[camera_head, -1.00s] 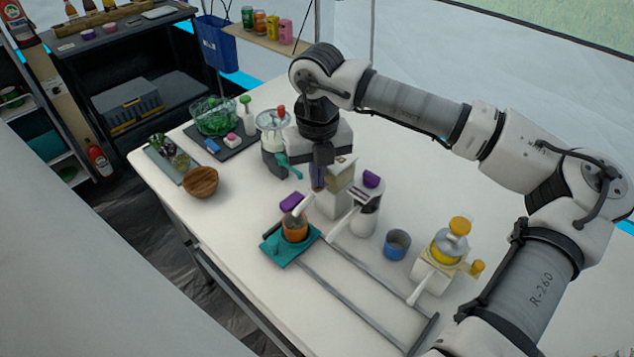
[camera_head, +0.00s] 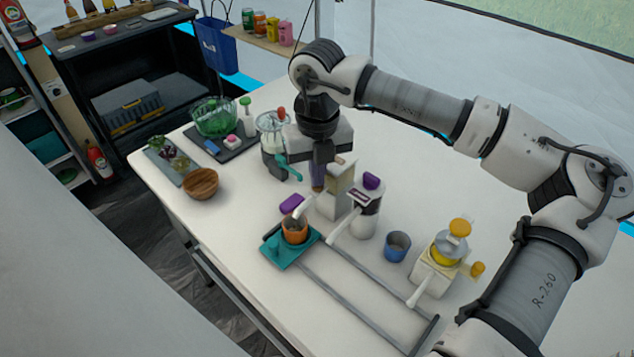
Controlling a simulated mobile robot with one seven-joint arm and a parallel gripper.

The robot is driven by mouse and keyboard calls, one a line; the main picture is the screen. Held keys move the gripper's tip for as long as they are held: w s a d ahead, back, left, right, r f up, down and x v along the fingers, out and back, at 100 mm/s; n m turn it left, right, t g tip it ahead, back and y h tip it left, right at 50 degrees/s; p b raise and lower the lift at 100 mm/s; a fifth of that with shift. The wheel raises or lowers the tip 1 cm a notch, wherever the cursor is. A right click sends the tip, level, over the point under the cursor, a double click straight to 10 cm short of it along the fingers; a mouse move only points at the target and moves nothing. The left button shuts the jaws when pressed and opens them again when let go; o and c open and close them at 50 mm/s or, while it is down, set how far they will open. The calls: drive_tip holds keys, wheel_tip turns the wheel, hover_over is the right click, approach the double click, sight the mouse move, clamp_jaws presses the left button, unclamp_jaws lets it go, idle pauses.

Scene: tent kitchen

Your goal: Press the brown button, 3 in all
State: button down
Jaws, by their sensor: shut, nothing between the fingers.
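My gripper (camera_head: 323,158) points down over the middle dispenser (camera_head: 340,186), a pale box-shaped one with a tan upper part and a white spout. The fingers are shut and empty. They cover part of the dispenser's top, so I cannot clearly see a brown button or tell whether the fingertips touch it. A brownish-purple upright part (camera_head: 318,180) shows just under the fingers. An orange cup (camera_head: 295,230) stands on a teal sliding tray (camera_head: 285,253) in front of the dispenser, near the end of its spout.
A white dispenser with a purple top (camera_head: 366,206) stands to the right, then a blue cup (camera_head: 397,246) and a yellow-topped dispenser (camera_head: 446,250). A dispenser with a teal spout (camera_head: 271,130) stands behind left. Grey rails (camera_head: 345,300) run right from the tray. A wooden bowl (camera_head: 201,183) stands left.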

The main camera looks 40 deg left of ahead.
drive_tip(key=shift+f+b, duration=0.45)
drive_tip(key=shift+f, duration=0.1)
drive_tip(key=shift+r, duration=0.65)
drive_tip(key=shift+r+p, duration=1.45)
drive_tip(key=shift+r, duration=1.45)
